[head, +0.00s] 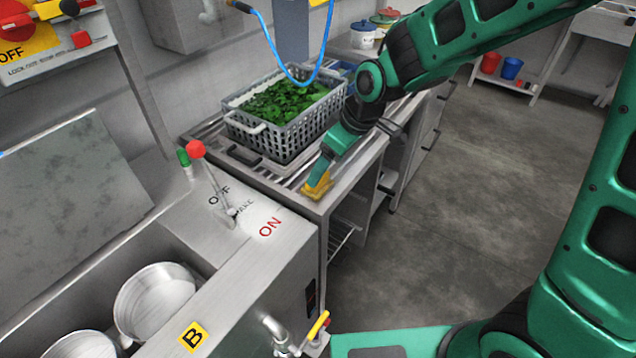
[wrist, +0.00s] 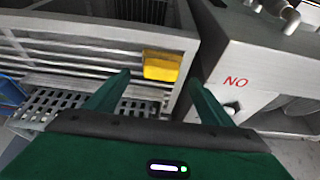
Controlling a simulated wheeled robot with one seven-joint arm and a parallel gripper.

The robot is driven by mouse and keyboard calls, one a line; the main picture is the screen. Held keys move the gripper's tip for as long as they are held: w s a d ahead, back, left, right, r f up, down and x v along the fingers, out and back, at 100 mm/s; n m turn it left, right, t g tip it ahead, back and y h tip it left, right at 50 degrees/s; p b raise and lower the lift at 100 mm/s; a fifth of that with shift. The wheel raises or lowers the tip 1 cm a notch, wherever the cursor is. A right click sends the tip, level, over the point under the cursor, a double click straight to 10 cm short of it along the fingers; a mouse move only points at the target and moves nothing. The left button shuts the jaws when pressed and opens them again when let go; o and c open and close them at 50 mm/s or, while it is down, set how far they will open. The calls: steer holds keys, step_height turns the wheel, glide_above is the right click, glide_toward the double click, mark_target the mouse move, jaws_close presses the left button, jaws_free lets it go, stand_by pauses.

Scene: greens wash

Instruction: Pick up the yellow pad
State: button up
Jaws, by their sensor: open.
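The yellow pad (wrist: 162,66) lies on the slatted metal counter near its corner, in the wrist view just beyond my fingertips and between their lines. In the head view the yellow pad (head: 316,188) sits at the counter's front corner, partly covered by my gripper (head: 322,174). In the wrist view my gripper (wrist: 160,84) is open, one finger to each side of the pad's near end, with nothing between the fingers. Whether the fingers touch the pad or the counter cannot be told.
A grey perforated crate (head: 290,140) of greens stands on the slatted counter (head: 292,182) behind my gripper. A steel machine (head: 262,262) marked ON stands close beside the pad's corner, with a red-knobbed lever (head: 196,150). Grey floor (head: 450,190) is open to the right.

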steer(key=shift+x, duration=2.7)
steer(key=shift+a, duration=0.15)
steer(key=c, duration=1.2)
steer(key=shift+r, duration=0.1)
